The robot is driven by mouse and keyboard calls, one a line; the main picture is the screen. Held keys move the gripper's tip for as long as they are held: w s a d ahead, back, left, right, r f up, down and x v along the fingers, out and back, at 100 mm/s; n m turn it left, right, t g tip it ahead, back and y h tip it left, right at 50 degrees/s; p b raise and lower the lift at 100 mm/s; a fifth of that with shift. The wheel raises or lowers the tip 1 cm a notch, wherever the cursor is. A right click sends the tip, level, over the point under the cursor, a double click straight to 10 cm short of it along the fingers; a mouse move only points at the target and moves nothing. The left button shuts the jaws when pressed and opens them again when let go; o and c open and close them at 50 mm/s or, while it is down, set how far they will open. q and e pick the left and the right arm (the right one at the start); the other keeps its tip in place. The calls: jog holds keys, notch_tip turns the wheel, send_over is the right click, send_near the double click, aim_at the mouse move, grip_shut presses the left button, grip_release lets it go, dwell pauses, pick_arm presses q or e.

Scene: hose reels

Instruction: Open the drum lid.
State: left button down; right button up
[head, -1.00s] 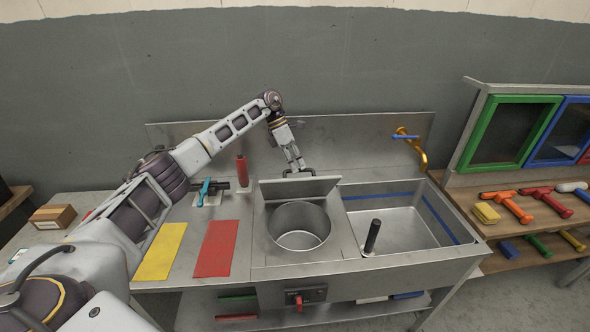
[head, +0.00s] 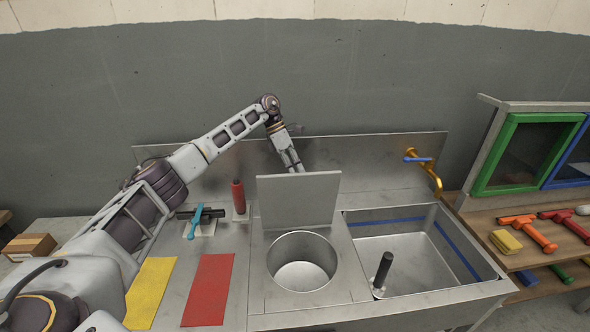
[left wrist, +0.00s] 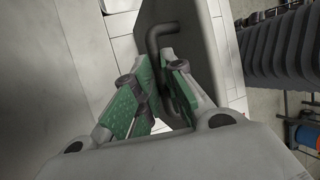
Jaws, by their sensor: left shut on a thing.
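The drum lid (head: 298,200) is a square grey metal plate standing nearly upright at the back of the round drum opening (head: 302,262). The drum is open and looks empty inside. My left gripper (head: 295,168) is behind the lid's top edge, its fingertips hidden by the lid in the head view. In the left wrist view, my left gripper (left wrist: 160,98) has its green-padded fingers around a dark bent handle (left wrist: 165,40) on the lid. My right gripper is not in view.
A sink basin (head: 405,255) with a black upright rod (head: 383,270) and a brass tap (head: 428,170) is to the right. Red (head: 208,290) and yellow (head: 150,292) mats lie left of the drum. A red-handled tool (head: 239,197) stands near the lid.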

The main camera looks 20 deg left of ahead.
pick_arm(q)
jog(key=shift+s+f, duration=0.25)
jog(key=shift+f, duration=0.5)
jog(key=c, duration=1.7)
grip_release()
jog(key=shift+w, duration=0.1)
jog(key=shift+c, duration=0.2)
jog(key=shift+o, duration=1.3)
jog(key=shift+w, duration=0.4)
jog(key=v, duration=1.2)
jog(key=shift+s, duration=0.1)
